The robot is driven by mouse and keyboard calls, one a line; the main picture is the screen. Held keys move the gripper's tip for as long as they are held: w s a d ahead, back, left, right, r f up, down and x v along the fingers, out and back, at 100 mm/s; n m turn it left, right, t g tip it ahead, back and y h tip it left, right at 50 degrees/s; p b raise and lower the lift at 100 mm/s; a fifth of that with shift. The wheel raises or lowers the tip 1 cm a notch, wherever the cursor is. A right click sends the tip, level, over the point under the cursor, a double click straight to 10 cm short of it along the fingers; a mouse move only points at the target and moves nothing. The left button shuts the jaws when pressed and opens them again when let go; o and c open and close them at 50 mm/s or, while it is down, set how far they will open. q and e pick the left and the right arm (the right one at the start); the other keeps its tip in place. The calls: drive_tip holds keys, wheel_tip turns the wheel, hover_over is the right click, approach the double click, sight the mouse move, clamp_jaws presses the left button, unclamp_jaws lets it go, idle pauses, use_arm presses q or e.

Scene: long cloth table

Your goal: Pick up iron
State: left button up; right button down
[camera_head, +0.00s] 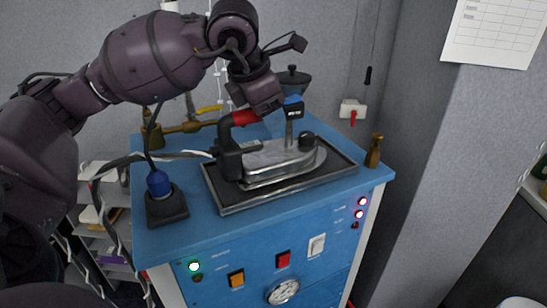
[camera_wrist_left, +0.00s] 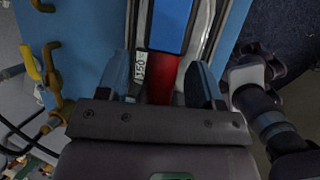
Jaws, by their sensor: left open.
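The iron (camera_head: 280,160) is a silver steam iron with a black rear post and a red part on its handle. It lies flat on a dark metal tray (camera_head: 225,207) on the blue cabinet top. My left gripper (camera_head: 270,110) is over the iron's handle, pointing down. In the left wrist view, the fingers of the left gripper (camera_wrist_left: 160,80) are apart, with the red handle part (camera_wrist_left: 163,90) between them. I cannot tell whether either finger touches the handle. The arm hides part of the handle in the head view.
A brass valve pipe (camera_head: 185,127) stands behind left of the tray. A black base with a blue top (camera_head: 165,204) is at the front left, and a brass fitting (camera_head: 375,151) at the right edge. A cable runs left from the iron. A grey wall (camera_head: 480,150) is at the right.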

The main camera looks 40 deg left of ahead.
use_arm(q)
drive_tip(key=c, duration=1)
drive_tip(key=shift+r, duration=0.15)
clamp_jaws()
drive_tip(key=shift+r, duration=0.1)
